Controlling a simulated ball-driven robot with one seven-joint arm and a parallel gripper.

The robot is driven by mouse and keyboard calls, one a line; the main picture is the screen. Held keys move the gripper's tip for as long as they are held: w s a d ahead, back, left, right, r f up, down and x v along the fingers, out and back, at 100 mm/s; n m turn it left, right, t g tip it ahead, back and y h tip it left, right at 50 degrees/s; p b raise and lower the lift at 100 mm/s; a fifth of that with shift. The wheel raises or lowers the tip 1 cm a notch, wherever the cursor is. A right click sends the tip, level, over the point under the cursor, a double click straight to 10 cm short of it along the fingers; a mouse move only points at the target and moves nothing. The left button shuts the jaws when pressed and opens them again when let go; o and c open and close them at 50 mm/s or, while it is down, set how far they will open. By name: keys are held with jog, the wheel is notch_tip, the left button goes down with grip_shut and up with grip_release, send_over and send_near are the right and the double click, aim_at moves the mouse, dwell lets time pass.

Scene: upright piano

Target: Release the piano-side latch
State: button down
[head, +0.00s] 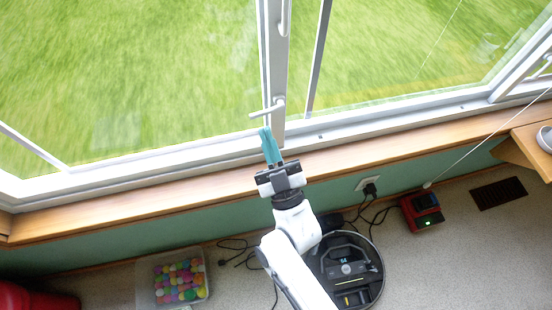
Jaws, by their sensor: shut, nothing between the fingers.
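A white window latch handle (268,111) is on the vertical frame post between the panes, near its foot, and points left. A second white handle (284,16) is higher on the same post, at the top edge. No piano is recognisable, so I cannot tell which handle is the piano-side latch. My gripper (266,131) has teal fingers, shut and empty, pointing up the picture. Its tips are just below the lower handle in the picture. I cannot tell whether they touch it.
A wooden sill (150,206) runs below the window. A bin of coloured balls (180,280), a red device (422,212), loose cables (236,244) and a floor vent (498,193) are on the floor. A wooden surface (530,150) juts in at right.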

jog(key=shift+x, duration=1.05)
